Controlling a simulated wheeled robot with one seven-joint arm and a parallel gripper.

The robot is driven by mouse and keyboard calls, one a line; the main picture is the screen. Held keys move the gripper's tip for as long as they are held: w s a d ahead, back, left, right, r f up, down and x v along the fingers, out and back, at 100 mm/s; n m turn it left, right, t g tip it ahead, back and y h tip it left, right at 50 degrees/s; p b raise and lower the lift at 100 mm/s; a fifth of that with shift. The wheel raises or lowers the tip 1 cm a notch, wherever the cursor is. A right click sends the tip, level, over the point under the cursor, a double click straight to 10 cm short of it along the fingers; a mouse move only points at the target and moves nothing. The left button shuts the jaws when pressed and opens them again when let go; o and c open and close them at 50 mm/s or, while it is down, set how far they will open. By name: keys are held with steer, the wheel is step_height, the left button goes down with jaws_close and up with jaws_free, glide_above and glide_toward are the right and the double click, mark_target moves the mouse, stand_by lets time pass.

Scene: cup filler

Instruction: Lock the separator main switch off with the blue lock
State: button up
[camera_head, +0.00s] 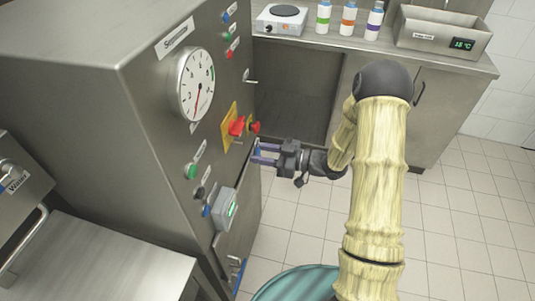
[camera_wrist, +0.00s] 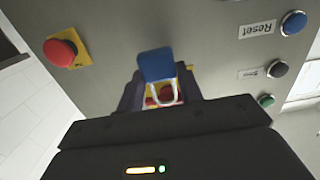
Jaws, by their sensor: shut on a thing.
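The separator main switch is a red handle (camera_head: 237,126) on a yellow plate (camera_head: 229,122) on the separator's steel front panel. My gripper (camera_head: 259,153) is at the panel, just below and right of the switch in the head view. In the wrist view my gripper (camera_wrist: 158,85) is shut on the blue lock (camera_wrist: 156,65). The lock's silver shackle overlaps the red and yellow switch (camera_wrist: 166,91) in that view. I cannot tell whether the shackle passes through the switch or is only in front of it. In the head view the lock is mostly hidden by the fingers.
A red mushroom button (camera_wrist: 60,52) on yellow sits beside the switch. Reset (camera_wrist: 293,23) and other buttons are on the same panel. A counter (camera_head: 340,47) with bottles stands behind; tiled floor lies right.

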steer(key=shift+f+b+x, duration=0.15)
steer(key=shift+b+x, duration=0.1)
steer(key=shift+x, duration=1.15)
steer(key=shift+f+b+x, duration=0.15)
steer(key=shift+b+x, duration=0.1)
steer(key=shift+x, duration=1.1)
steer(key=shift+s, duration=0.1)
steer(key=o, duration=1.1)
steer(key=shift+d, duration=0.15)
steer(key=b+v, duration=0.1)
steer(key=v, duration=1.6)
